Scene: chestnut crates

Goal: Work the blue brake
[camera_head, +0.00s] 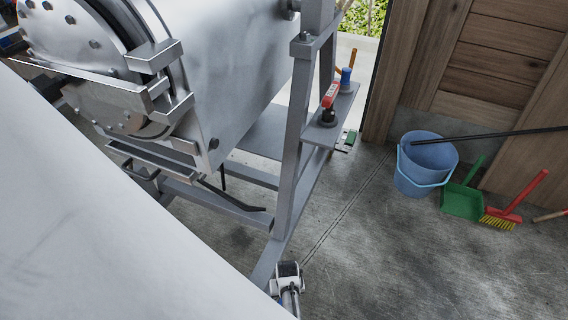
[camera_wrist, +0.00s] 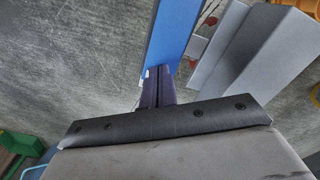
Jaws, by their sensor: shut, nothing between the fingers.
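In the wrist view a flat blue bar (camera_wrist: 175,38), which looks like the blue brake, runs from the top edge down to my fingertips. My gripper (camera_wrist: 158,78) is shut and empty, its dark fingers pressed together. The tips are at or very near the bar's lower end; I cannot tell whether they touch it. In the head view a small blue piece (camera_head: 346,76) stands on the machine's side shelf, behind a red handle (camera_head: 330,95). I cannot tell if it is the same part. My gripper is not clearly seen there.
A grey metal drum machine (camera_head: 240,70) on a steel frame (camera_head: 292,150) fills the left and middle of the head view. A blue bucket (camera_head: 424,165), green dustpan (camera_head: 462,201) and red brush (camera_head: 525,194) stand at the right. Concrete floor (camera_head: 390,270) in front of them is clear.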

